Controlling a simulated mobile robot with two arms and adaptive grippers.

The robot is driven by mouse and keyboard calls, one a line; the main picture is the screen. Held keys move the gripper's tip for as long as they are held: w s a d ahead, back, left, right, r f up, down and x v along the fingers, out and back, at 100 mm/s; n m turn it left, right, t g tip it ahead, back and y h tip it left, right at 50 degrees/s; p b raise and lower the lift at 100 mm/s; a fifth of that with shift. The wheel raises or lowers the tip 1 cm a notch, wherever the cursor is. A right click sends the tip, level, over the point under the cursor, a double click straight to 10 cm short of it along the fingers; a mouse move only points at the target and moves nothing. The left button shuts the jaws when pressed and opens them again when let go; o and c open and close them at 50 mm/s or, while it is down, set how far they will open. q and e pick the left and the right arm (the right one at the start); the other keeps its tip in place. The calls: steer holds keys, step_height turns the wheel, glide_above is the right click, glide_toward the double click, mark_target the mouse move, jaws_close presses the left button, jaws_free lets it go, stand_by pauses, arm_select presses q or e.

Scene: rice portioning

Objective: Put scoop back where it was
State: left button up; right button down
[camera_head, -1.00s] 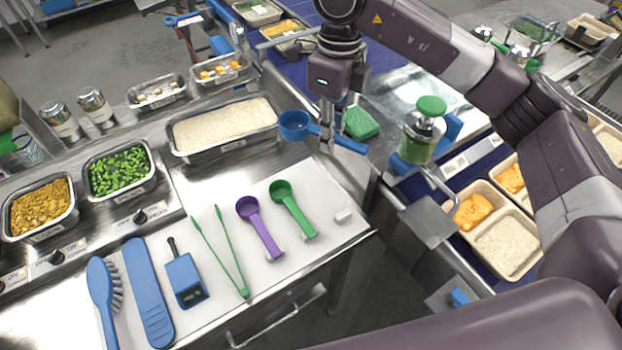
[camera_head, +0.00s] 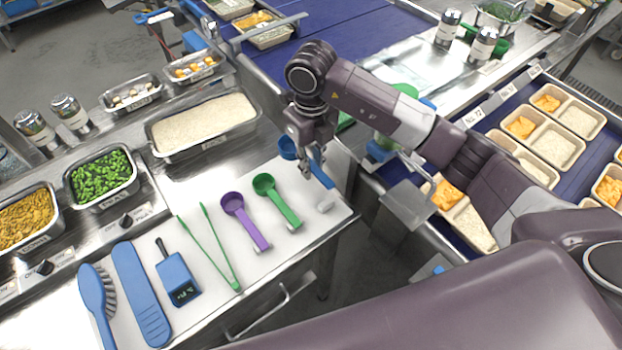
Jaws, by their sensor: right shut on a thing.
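The blue scoop (camera_head: 287,148) is in my right gripper (camera_head: 318,168), which is shut on its handle. A purple scoop (camera_head: 245,222) and a green scoop (camera_head: 277,202) lie side by side on the mat. My left gripper is not in view.
Green tongs (camera_head: 222,260), a blue thermometer (camera_head: 178,281), a blue spatula-like tool (camera_head: 140,295) and a blue brush (camera_head: 92,295) lie on the mat. A rice pan (camera_head: 205,125) stands behind it. Filled trays (camera_head: 545,140) stand on the blue conveyor at the right.

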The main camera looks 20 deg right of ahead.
mark_target(312, 165)
step_height(312, 165, down, 8)
steer(key=shift+r+p, duration=0.15)
steer(key=shift+p, duration=0.65)
steer(key=c, duration=1.9)
jaws_free()
steer(key=shift+r, duration=0.15)
step_height(312, 165, up, 10)
steer(key=b, duration=0.4)
steer(key=shift+w+r, duration=0.1)
steer(key=shift+r, duration=0.8)
